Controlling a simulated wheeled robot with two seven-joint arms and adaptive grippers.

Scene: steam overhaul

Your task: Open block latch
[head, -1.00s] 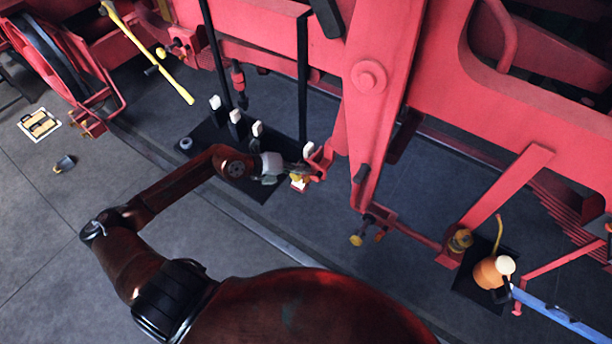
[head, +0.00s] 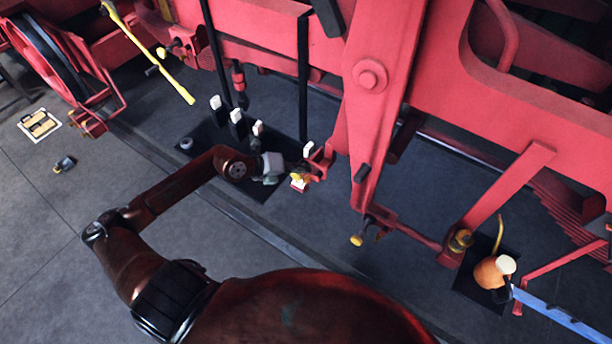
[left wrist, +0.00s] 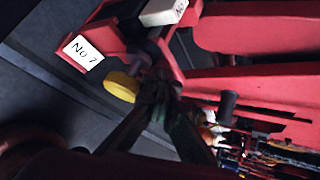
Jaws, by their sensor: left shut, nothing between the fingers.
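My left gripper (head: 292,172) reaches in from the left to a small red bracket (head: 320,163) on the red frame. In the left wrist view its dark fingers (left wrist: 160,92) are together with nothing between them. Their tips are close beside a yellow round knob (left wrist: 121,87) on a short dark stem; I cannot tell whether they touch. The red bracket carries a white label (left wrist: 83,52) reading "No 7". A white-topped part (left wrist: 163,12) stands just above it. I cannot tell for sure which part is the latch. My right gripper is not in view.
The large red frame (head: 380,85) rises right of my left gripper. A dark mat (head: 205,143) with white-topped black posts lies under and behind it. Another yellow knob (head: 356,240) hangs lower right.

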